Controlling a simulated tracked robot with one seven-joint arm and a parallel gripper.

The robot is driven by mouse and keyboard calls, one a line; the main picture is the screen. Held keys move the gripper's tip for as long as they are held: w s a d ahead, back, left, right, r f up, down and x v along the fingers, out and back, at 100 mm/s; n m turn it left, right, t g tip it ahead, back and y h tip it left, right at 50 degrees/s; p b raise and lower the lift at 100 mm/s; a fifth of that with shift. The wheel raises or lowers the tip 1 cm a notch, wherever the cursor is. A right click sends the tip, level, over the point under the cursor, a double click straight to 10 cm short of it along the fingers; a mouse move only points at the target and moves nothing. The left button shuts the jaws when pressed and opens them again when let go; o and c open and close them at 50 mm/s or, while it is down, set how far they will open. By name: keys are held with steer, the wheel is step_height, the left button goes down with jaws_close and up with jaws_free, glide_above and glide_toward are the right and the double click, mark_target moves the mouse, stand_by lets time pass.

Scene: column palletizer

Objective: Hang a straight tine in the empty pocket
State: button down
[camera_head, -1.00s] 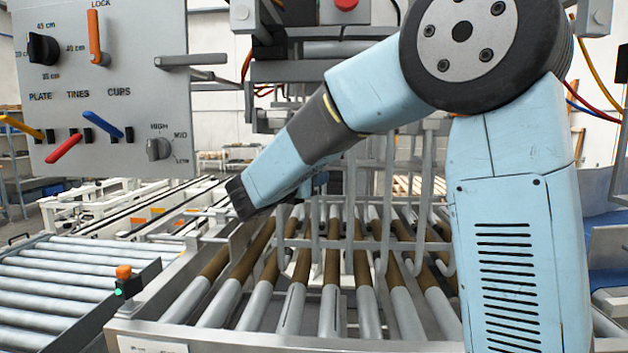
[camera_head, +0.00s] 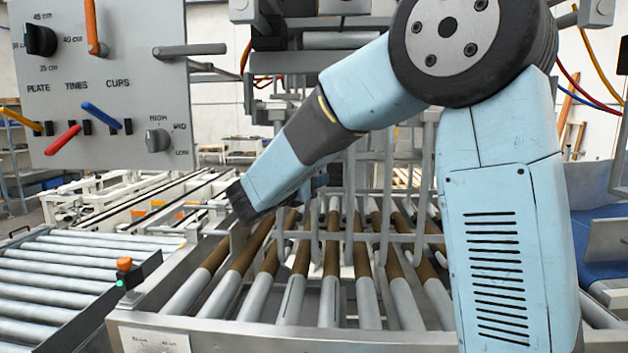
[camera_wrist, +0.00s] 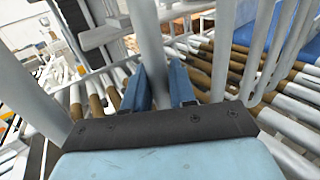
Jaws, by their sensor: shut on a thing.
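In the wrist view my gripper (camera_wrist: 160,88) has its two blue fingers on either side of a grey straight tine (camera_wrist: 150,45), which runs up out of the picture. Its lower end is hidden behind the fingers. In the head view my forearm reaches down to the left and hides my gripper and most of what it holds. Several grey tines (camera_head: 388,175) hang in a row above the rollers, some with bent lower ends. They show at the right of the wrist view (camera_wrist: 252,60). I cannot make out the empty pocket in either view.
Brown-and-grey rollers (camera_head: 330,285) fill the bed below the tines, inside a metal frame. A control panel (camera_head: 105,85) with coloured levers stands at the upper left. Another roller conveyor (camera_head: 70,272) lies at the left, with an orange-topped button post (camera_head: 125,272) beside it.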

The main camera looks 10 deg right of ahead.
stand_by(0.4)
steer(key=c, duration=0.8)
jaws_free()
steer(key=shift+c, duration=0.2)
steer(key=v, duration=1.3)
steer(key=shift+s+a, duration=0.25)
steer(key=shift+a, duration=0.1)
steer(key=s+d+f+m+g+y, duration=0.15)
steer(key=s+d+m+g, duration=0.35)
steer(key=d, duration=0.5)
steer(key=s+d+f+m+g+y, duration=0.15)
steer(key=s+d+m+g, duration=0.35)
steer(key=d, duration=0.5)
steer(key=s+d+f+m+t+y, duration=0.1)
steer(key=s+d+f+m+y, duration=0.1)
steer(key=s+m+y, duration=0.2)
steer(key=s+d+f+m+t+y, duration=0.1)
steer(key=s+d+f+m+y, duration=0.1)
steer(key=s+m+y, duration=0.3)
steer(key=s+m, duration=0.4)
steer(key=m, duration=0.4)
steer(key=shift+s+f, duration=0.25)
steer(key=shift+f, duration=0.15)
